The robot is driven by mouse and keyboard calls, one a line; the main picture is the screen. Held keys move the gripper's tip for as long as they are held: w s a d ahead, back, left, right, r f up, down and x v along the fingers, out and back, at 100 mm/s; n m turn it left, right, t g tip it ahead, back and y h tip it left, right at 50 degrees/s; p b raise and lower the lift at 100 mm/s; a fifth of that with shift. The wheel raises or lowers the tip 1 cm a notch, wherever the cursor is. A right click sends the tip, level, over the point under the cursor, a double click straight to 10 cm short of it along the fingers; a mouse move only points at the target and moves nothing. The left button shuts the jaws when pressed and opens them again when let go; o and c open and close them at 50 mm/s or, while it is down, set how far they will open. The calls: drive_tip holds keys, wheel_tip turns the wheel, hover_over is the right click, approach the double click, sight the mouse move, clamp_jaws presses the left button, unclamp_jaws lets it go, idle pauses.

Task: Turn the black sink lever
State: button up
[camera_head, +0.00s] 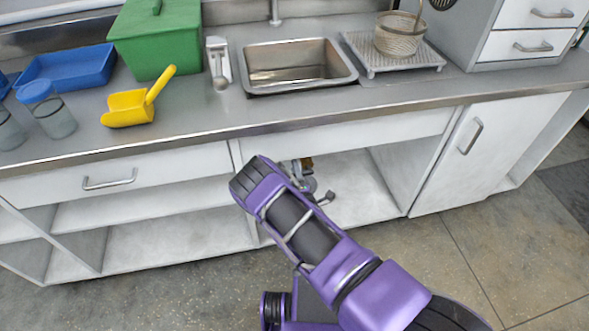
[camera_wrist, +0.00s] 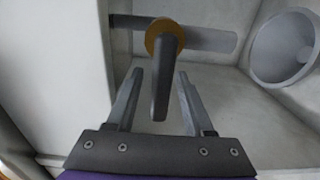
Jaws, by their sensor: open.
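The black lever (camera_wrist: 162,85) shows in the wrist view as a dark bar reaching from a round orange-brown collar (camera_wrist: 165,37) on a dark pipe toward my gripper. My gripper (camera_wrist: 159,77) is open, with one finger on each side of the lever. The lever's free end lies between the fingers; gaps show on both sides, and I see no contact. A brass-coloured fitting (camera_head: 304,163) shows there just past my arm; the lever cannot be made out clearly.
The sink basin (camera_head: 300,68) is set in the counter above. A grey cup-shaped part (camera_wrist: 285,48) stands right of the lever. A closed cabinet door (camera_head: 475,150) is at right, a drawer (camera_head: 115,175) at left. A green bin (camera_head: 155,38) and yellow scoop (camera_head: 138,105) are on the counter.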

drive_tip(key=shift+w+a, duration=0.1)
drive_tip(key=shift+w, duration=0.25)
clamp_jaws()
idle(1.2)
